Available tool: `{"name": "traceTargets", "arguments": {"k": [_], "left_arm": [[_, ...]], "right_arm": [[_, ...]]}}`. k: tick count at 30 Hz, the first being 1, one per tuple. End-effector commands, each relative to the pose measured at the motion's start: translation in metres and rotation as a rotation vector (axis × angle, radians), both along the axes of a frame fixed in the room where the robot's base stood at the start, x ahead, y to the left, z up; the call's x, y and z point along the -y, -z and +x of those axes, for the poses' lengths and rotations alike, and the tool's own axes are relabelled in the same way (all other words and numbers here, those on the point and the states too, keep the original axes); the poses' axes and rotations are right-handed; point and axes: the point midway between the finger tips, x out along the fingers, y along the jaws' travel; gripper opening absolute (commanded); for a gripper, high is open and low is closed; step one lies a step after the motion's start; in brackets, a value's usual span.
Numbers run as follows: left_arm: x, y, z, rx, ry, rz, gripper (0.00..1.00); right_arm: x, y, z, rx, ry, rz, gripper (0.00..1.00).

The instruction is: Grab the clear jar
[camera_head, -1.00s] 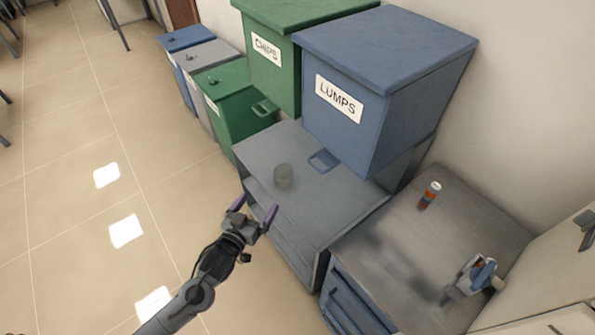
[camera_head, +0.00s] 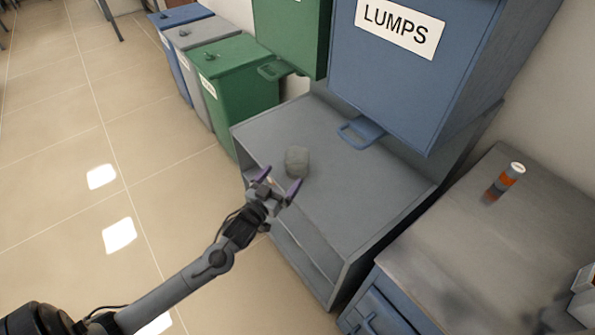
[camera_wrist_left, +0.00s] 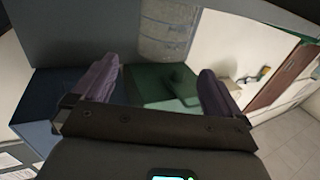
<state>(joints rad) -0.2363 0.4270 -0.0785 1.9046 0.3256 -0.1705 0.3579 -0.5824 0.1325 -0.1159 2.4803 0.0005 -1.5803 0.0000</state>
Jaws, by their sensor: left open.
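The clear jar (camera_head: 297,161) is a small, greyish see-through cylinder standing on the grey shelf top (camera_head: 350,200) below the blue LUMPS bin. My left gripper (camera_head: 279,180) is open just in front of the jar, with its purple fingers pointing toward it. In the left wrist view the jar (camera_wrist_left: 168,32) shows at the top centre, beyond and between the open fingers (camera_wrist_left: 155,85), cut off by the top edge. I see no contact between jar and fingers. My right gripper is not in view.
The blue LUMPS bin (camera_head: 430,75) overhangs the back of the shelf, its blue handle (camera_head: 361,133) jutting out behind the jar. A green bin (camera_head: 238,85) stands to the left. An orange-labelled container (camera_head: 504,182) is on the right-hand counter. The shelf right of the jar is clear.

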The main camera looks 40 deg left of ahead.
Motion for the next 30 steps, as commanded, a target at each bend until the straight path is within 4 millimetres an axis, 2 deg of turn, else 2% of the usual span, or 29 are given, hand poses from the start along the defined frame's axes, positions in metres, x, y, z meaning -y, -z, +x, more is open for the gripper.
{"name": "traceTargets", "arguments": {"k": [6,15,24,30], "left_arm": [[-0.005,0.002,0.030,0.003,-0.001,0.002,1.00],[-0.008,0.002,0.048,0.000,0.000,0.000,1.00],[-0.014,0.011,0.080,0.003,-0.001,0.001,1.00],[-0.016,0.009,0.095,0.000,0.000,0.001,1.00]], "right_arm": [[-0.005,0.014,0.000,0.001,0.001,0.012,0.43],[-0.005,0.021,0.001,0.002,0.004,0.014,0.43],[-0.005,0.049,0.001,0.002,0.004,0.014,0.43],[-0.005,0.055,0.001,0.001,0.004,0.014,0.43]]}}
